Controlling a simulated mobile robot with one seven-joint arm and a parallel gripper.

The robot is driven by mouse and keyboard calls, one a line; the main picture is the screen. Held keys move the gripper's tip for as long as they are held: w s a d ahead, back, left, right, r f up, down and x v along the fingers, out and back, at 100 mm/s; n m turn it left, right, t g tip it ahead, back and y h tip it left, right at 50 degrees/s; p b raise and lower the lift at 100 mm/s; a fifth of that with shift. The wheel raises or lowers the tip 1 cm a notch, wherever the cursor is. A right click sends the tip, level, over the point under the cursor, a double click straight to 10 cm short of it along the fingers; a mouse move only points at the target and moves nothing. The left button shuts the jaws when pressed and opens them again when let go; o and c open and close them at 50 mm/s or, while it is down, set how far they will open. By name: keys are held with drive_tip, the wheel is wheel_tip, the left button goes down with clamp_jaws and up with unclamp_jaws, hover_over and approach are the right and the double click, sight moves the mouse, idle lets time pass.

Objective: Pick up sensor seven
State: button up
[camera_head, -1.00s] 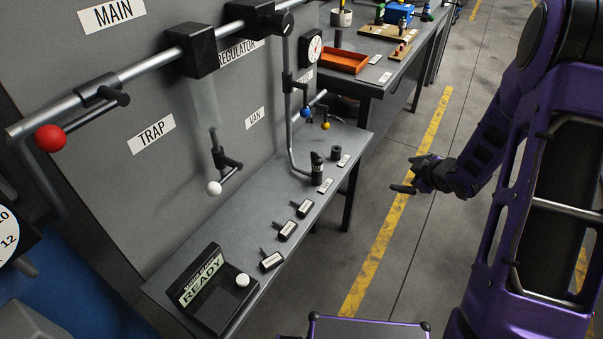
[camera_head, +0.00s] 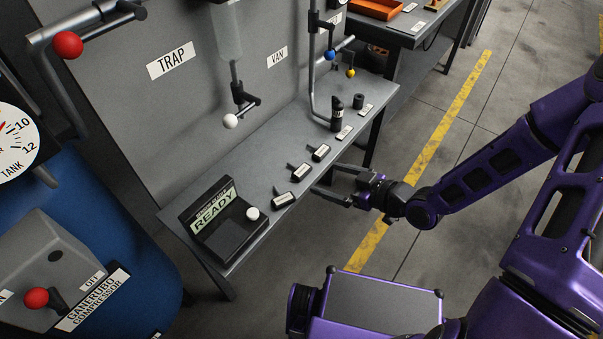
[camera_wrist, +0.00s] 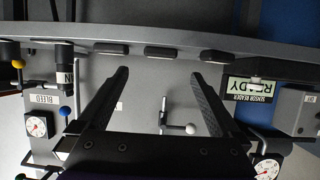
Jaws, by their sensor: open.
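Three small dark sensors with pale labels lie in a row on the grey shelf (camera_head: 262,160): a far one (camera_head: 320,153), a middle one (camera_head: 301,172) and a near one (camera_head: 283,200). Their labels are too small to read, so I cannot tell which is seven. My gripper (camera_head: 327,179) is open and empty, just off the shelf's front edge, pointing toward the row. In the wrist view my gripper (camera_wrist: 160,75) has its fingers spread, with the middle sensor (camera_wrist: 163,52) between the fingertips and one sensor (camera_wrist: 110,48) and another (camera_wrist: 214,55) out to the sides.
A sensor reader showing READY (camera_head: 222,218) stands at the shelf's near end. A black upright fitting (camera_head: 337,114) and a small black cylinder (camera_head: 358,101) stand at the far end. A white-ended lever (camera_head: 231,120) hangs above the shelf. The floor (camera_head: 440,215) alongside is clear.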

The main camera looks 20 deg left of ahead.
sight(303, 171)
drive_tip(key=b+x, duration=0.1)
drive_tip(key=x, duration=0.6)
drive_tip(key=shift+a+f, duration=0.2)
drive_tip(key=shift+a, duration=0.05)
drive_tip(key=c, duration=1.3)
